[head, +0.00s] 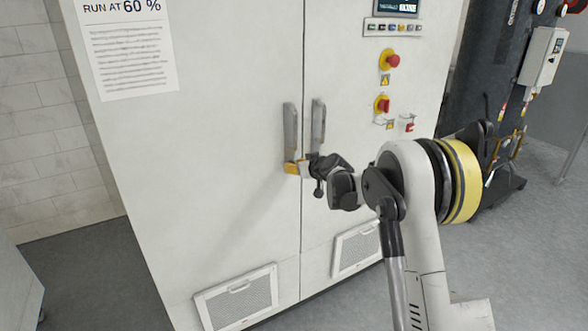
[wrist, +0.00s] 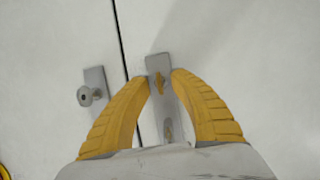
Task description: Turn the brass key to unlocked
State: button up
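The brass key (wrist: 160,82) sits in a grey metal handle plate (wrist: 156,62) on the cabinet door, near the plate's end. My gripper (wrist: 159,78) has its two yellow fingers on either side of the key, apart, with narrow gaps showing beside it. In the head view my gripper (head: 292,168) is at the lower end of the left handle (head: 290,128); the key itself is hidden there by the fingers.
The right handle (head: 318,122) stands just beside, across the door seam; its plate with a round knob (wrist: 86,96) is left of my fingers in the wrist view. Red knobs (head: 392,61) and a button row are higher on the cabinet (head: 240,120). Vent grilles (head: 238,298) are below.

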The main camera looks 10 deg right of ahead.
jog(key=shift+w, duration=0.15)
grip_shut()
